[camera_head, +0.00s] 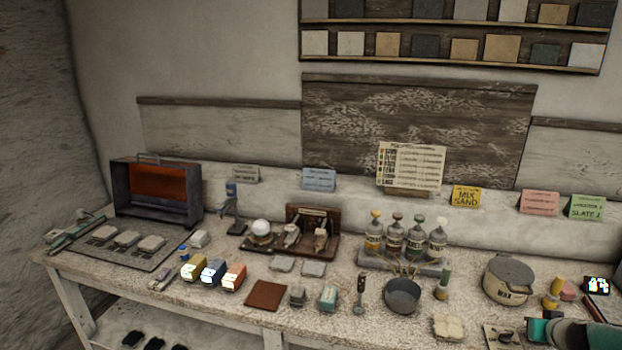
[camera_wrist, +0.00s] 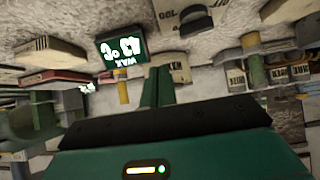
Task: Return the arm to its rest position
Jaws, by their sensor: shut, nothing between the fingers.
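My gripper (camera_wrist: 158,88) shows in the wrist view as two narrow green fingers, close together with nothing between them. The broad green body of the gripper, with a dark band and a small lit bar, fills the bottom of that view. In the head view a teal and dark part of my arm (camera_head: 572,333) enters at the lower right corner, over the right end of the workbench (camera_head: 340,325). The rest of the arm is out of view.
Near my arm are a lidded pot (camera_head: 508,280), a yellow-topped tool (camera_head: 554,291) and a small lit display (camera_head: 597,285), which also shows upside down in the wrist view (camera_wrist: 122,50). Bottles (camera_head: 395,240) and a dark bowl (camera_head: 402,296) stand further left. Shelves hang on the wall.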

